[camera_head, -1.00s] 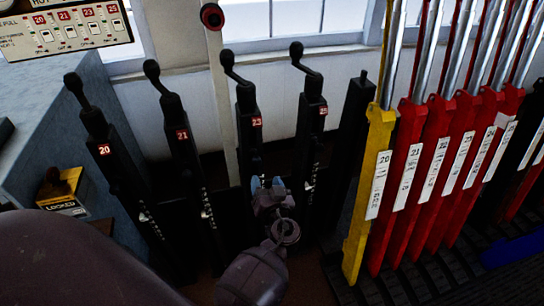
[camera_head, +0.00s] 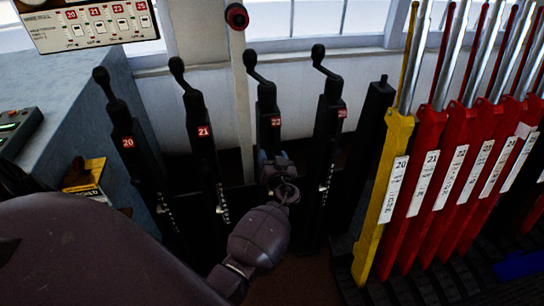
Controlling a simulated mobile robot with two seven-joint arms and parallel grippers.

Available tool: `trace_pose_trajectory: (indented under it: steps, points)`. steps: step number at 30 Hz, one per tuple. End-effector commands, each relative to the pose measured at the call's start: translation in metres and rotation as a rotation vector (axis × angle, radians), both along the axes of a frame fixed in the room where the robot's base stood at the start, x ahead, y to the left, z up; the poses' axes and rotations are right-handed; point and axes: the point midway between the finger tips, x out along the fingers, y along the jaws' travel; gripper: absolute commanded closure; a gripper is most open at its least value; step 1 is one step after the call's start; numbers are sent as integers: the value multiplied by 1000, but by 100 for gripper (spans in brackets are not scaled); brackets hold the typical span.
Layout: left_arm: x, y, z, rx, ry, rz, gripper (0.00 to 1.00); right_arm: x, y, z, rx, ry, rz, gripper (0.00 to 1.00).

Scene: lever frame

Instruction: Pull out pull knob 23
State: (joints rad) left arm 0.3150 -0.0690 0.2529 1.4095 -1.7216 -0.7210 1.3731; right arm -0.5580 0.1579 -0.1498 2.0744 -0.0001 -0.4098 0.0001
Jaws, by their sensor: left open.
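Post 23 (camera_head: 268,105) is a black upright box with a small red "23" label and a bent black crank handle (camera_head: 258,68) on top. My left arm comes in from the lower left. Its gripper (camera_head: 269,158) is open, just below the "23" label and in front of the post's face. The gripper and wrist cover the lower part of that post. I cannot make out pull knob 23 itself or tell whether the fingers touch anything. My right gripper is not in view.
Similar posts 20 (camera_head: 127,135) and 21 (camera_head: 203,125) stand to the left, and another (camera_head: 328,115) to the right. A yellow lever base (camera_head: 385,185) and several red ones (camera_head: 424,170) stand further right. A grey-blue desk (camera_head: 90,120) is at the left.

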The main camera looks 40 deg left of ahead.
Motion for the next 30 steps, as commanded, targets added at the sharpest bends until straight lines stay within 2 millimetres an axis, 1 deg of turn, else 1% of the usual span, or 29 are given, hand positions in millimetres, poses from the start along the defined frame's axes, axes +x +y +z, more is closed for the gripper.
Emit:
trace_pose_trajectory:
  steps: [10,11,21,26,30]
  points:
    - [3,3,0,0,0,-1,44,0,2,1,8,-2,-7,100]
    - [3,3,0,0,0,-1,47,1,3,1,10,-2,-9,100]
    - [2,2,0,0,0,-1,99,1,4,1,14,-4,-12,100]
    - [2,2,0,0,0,-1,100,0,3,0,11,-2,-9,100]
    - [-5,-5,-4,-1,2,0,100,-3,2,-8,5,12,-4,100]
